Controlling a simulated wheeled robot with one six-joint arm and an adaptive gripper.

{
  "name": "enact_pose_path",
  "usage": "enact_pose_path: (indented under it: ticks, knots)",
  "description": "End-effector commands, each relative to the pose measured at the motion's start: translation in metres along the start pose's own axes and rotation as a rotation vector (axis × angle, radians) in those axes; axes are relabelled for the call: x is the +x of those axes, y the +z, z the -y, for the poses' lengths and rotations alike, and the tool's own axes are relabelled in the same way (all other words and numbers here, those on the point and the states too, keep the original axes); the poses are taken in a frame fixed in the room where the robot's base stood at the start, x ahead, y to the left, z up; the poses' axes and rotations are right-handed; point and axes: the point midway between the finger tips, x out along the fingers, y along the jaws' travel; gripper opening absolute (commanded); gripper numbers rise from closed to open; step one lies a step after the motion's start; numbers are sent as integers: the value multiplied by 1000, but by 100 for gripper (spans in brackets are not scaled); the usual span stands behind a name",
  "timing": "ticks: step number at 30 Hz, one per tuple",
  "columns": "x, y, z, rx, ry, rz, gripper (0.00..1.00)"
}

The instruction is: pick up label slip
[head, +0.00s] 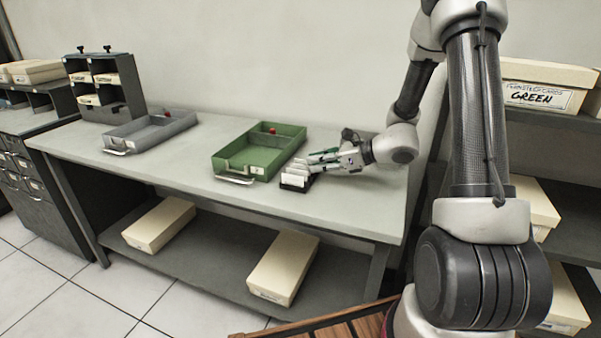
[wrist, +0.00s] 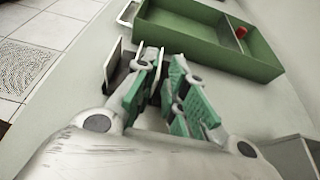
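White label slips (head: 297,168) stand upright in a small black holder (head: 291,185) on the table, in front of my gripper in the head view. In the wrist view, thin white and dark upright edges of the slips and holder (wrist: 118,62) show left of and between my fingers. My gripper (wrist: 165,66) has green-padded fingers with a gap between them, and its tips are at the slips. One thin upright edge stands in the gap, with no clear sign of both pads pressing on it. The lower part of the slips is hidden by the fingers.
A green tray (head: 228,166) with a red knob stands close behind and left of the holder. A grey tray (head: 133,146) and a dark card rack (head: 122,88) are farther left. The table (head: 190,178) is clear between the trays. Cream boxes (head: 283,266) lie on the lower shelf.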

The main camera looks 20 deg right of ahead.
Motion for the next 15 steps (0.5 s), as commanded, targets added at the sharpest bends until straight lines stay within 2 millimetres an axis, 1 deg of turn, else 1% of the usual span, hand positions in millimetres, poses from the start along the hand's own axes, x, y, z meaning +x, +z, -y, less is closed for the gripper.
enact_pose_path:
  ticks: [3,6,9,13,14,15]
  knots:
    - [20,-1,0,1,5,-1,13]
    - [34,-1,1,0,4,0,13]
    - [38,-1,1,0,2,-1,13]
    - [38,-1,1,-1,2,-1,13]
    - [38,-1,1,-1,2,-1,12]
    - [38,-1,1,-1,2,-1,4]
